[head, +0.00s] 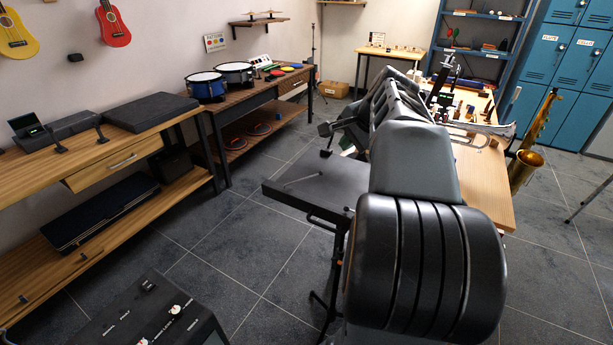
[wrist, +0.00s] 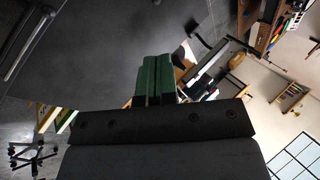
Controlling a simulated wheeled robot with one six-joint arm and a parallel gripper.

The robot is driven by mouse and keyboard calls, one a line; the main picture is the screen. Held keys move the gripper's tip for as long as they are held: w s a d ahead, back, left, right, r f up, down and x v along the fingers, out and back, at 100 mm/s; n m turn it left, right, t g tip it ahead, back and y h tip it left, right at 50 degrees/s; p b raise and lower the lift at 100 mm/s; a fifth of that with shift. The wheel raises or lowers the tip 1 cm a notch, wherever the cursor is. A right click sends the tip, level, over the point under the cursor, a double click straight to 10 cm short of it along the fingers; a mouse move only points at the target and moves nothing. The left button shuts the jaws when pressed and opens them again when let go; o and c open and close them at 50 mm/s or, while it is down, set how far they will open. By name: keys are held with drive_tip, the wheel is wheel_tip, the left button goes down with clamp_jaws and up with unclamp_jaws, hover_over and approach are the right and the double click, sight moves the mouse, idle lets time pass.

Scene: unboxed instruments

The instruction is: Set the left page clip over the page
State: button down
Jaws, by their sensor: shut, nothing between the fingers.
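A dark music stand desk (head: 285,192) lies nearly flat left of my arm in the head view. It fills the upper left of the wrist view (wrist: 110,55). A thin grey rod, apparently a page clip (head: 300,180), shows on the desk; a pale rod (wrist: 28,45) is at the left of the wrist view. A small black piece (head: 326,152) stands at the desk's far edge. I cannot tell which is the left clip. No page is visible; my arm hides part of the desk. My gripper (wrist: 153,62) has green fingers, shut and empty, over the desk's edge.
A wooden table (head: 485,185) with a trumpet (head: 480,128) and small items stands behind my arm. A saxophone (head: 528,160) is at right. A wooden bench (head: 110,150) lines the left wall. Grey floor (head: 235,235) is clear between bench and stand.

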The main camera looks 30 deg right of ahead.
drive_tip(key=b, duration=0.1)
approach(322, 172)
drive_tip(key=x, duration=0.7)
drive_tip(key=shift+w+f, duration=0.15)
drive_tip(key=shift+w, duration=0.05)
drive_tip(key=shift+w+f, duration=0.1)
drive_tip(key=shift+w, duration=0.05)
